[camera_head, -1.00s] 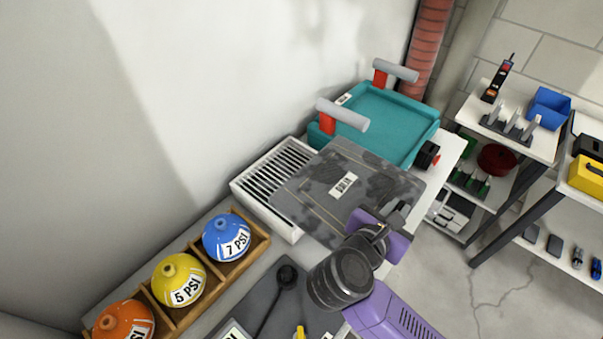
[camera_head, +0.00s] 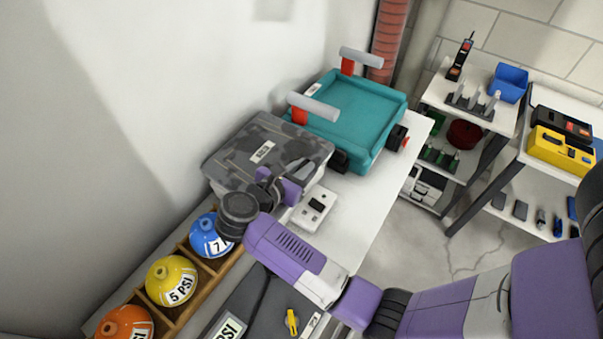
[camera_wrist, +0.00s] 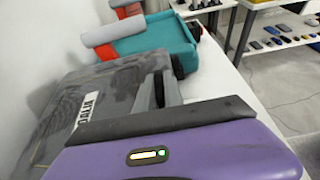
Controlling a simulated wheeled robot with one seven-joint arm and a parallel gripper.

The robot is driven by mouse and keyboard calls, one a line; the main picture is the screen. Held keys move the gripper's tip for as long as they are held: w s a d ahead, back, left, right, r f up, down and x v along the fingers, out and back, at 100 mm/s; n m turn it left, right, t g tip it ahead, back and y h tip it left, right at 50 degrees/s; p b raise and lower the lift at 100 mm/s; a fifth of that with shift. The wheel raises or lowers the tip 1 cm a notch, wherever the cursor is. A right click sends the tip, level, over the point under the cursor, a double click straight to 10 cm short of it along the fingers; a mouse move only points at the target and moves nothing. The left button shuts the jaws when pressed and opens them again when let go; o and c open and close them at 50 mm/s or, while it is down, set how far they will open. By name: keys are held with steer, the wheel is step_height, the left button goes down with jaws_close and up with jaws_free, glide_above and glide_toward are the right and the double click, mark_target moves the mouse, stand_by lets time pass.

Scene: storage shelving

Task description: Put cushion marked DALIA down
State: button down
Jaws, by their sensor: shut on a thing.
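The cushion marked DALIA (camera_head: 275,140) is grey with a dark mottled pattern and a white label. It lies roughly level by the wall, left of the teal cart-like tray. My gripper (camera_head: 292,181) is shut on its near right edge. In the wrist view, the cushion (camera_wrist: 50,112) fills the left side, with its label readable sideways, and my gripper's fingers (camera_wrist: 160,92) are at its right edge. What is directly under the cushion is hidden, so I cannot tell whether it rests on something.
The teal tray (camera_head: 350,125) with grey handles stands just behind. A white device with black buttons (camera_head: 316,207) lies on the white table (camera_head: 375,190) to the right. Blue (camera_head: 208,238), yellow (camera_head: 172,281) and orange (camera_head: 124,324) balls sit in a wooden rack at front left.

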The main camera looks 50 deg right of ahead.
step_height(320, 180, down, 3)
steer(key=shift+r+p, duration=0.1)
steer(key=shift+p, duration=0.2)
steer(key=shift+w+f+p, duration=0.2)
steer(key=shift+f+p, duration=0.1)
steer(key=shift+f, duration=0.45)
steer(key=shift+f, duration=0.1)
steer(key=shift+f, duration=0.1)
steer(key=c, duration=1.5)
jaws_free()
steer(key=shift+o, duration=0.2)
steer(key=shift+r, duration=0.2)
